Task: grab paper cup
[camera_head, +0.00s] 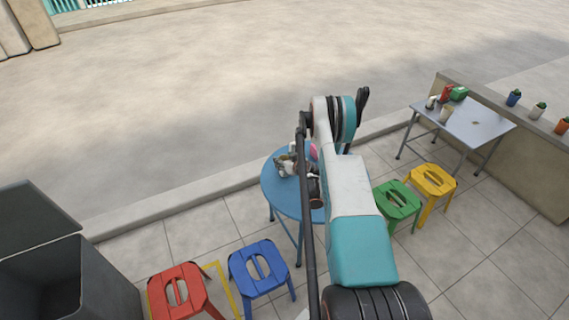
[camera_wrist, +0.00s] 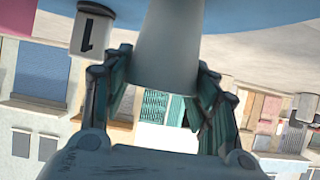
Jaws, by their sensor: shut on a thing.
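A pale, plain paper cup (camera_wrist: 167,45) fills the upper middle of the wrist view, its narrower part towards the top edge. My gripper (camera_wrist: 162,84) is shut on it, with one jointed finger on each side. In the head view my gripper (camera_head: 287,164) is a small grey shape over the round blue table (camera_head: 283,201), partly hidden by my arm. The cup cannot be told apart clearly there. The blue tabletop also shows along the top of the wrist view (camera_wrist: 250,14).
A whitish cylinder with a black mark (camera_wrist: 91,30) stands left of the cup. Red (camera_head: 178,289), blue (camera_head: 260,268), green (camera_head: 398,203) and yellow (camera_head: 433,182) stools surround the table. A metal table (camera_head: 480,125) with containers stands right. Dark bins (camera_head: 60,260) are at lower left.

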